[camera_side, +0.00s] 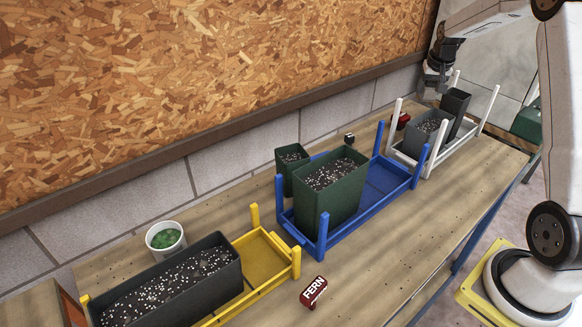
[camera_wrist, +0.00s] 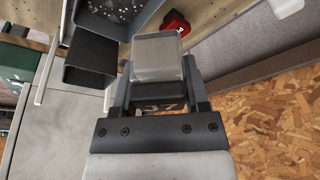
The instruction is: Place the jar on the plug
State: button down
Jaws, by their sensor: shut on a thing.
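My gripper (camera_wrist: 158,70) is shut on a pale grey, box-like thing that looks like the jar (camera_wrist: 157,48), held between its two dark fingers. In the side view my gripper (camera_side: 436,82) is at the far right end of the bench, behind and above the white rack; the held thing is too small to make out there. No thing is clearly recognisable as the plug. A red block (camera_side: 402,121) stands by the white rack, and a red block (camera_wrist: 176,22) shows just beyond the jar in the wrist view. A red block marked FERN (camera_side: 313,291) lies at the bench front.
The white rack (camera_side: 396,112) holds a grey soil-filled pot (camera_side: 427,128) and a dark pot (camera_side: 456,103), close to my gripper. The blue rack (camera_side: 383,207) and yellow rack (camera_side: 265,262) hold soil-filled planters. A white tub (camera_side: 166,248) with green contents stands near the wall.

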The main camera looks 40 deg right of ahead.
jog(key=w+d+f, duration=0.3)
jog(key=w+d, duration=0.1)
jog(key=w, duration=0.2)
send_over(401, 114)
jog(key=shift+s+a+f, duration=0.15)
jog(key=shift+f, duration=1.3)
jog(key=shift+s+a+f, duration=0.1)
jog(key=shift+s+f, duration=0.05)
jog(key=shift+f, duration=1.25)
jog(key=shift+w+d+f, duration=0.15)
jog(key=shift+w+f, duration=0.05)
jog(key=shift+f, duration=1.7)
jog(key=shift+f, duration=0.15)
jog(key=shift+c, duration=0.4)
grip_release()
